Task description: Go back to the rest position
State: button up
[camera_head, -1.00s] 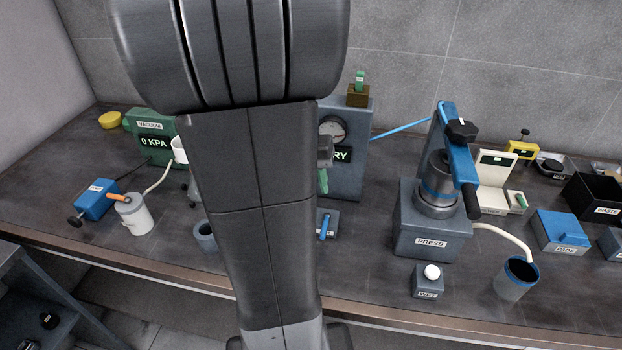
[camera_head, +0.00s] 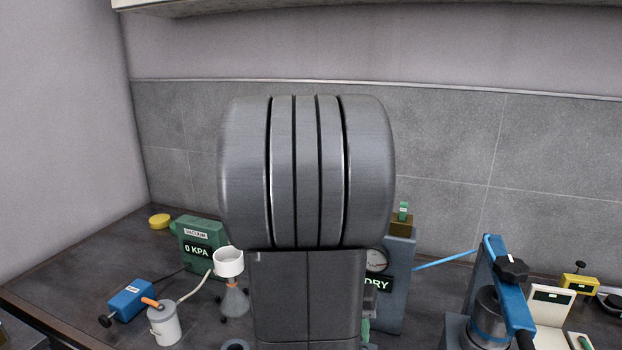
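My own arm fills the middle of the head view, with a thick grey ribbed joint on top and a dark link below it. My gripper is not in view; the arm link hides or leaves out its end. Behind and beside my arm the bench (camera_head: 75,262) holds the lab equipment.
At left are a green vacuum unit (camera_head: 197,241), a yellow lid (camera_head: 160,221), a blue box (camera_head: 129,300), a white-grey cup (camera_head: 163,328) and a funnel flask (camera_head: 233,298). At right are the grey DRY unit (camera_head: 400,300) and the blue-handled press (camera_head: 488,310).

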jog(key=f, duration=0.3)
jog(key=d+f, duration=0.1)
jog(key=f, duration=0.4)
jog(key=shift+s+d+f, duration=0.25)
jog(key=shift+d+f, duration=0.05)
jog(key=shift+f, duration=0.1)
jog(key=shift+r, duration=0.1)
notch_tip(320, 180, up, 14)
jog(key=a, duration=0.3)
jog(key=d+f, duration=0.1)
jog(key=f, duration=0.3)
jog(key=d+f, duration=0.1)
jog(key=f, duration=0.4)
jog(key=d+f, duration=0.1)
jog(key=f, duration=0.4)
jog(key=shift+s+f, duration=0.1)
jog(key=shift+f, duration=0.15)
jog(key=shift+w+m+b, duration=0.2)
jog(key=shift+m+b, duration=0.2)
jog(key=shift+b, duration=0.1)
jog(key=shift+w+a+r+m, duration=0.1)
jog(key=shift+a+m, duration=0.35)
jog(key=shift+m, duration=0.15)
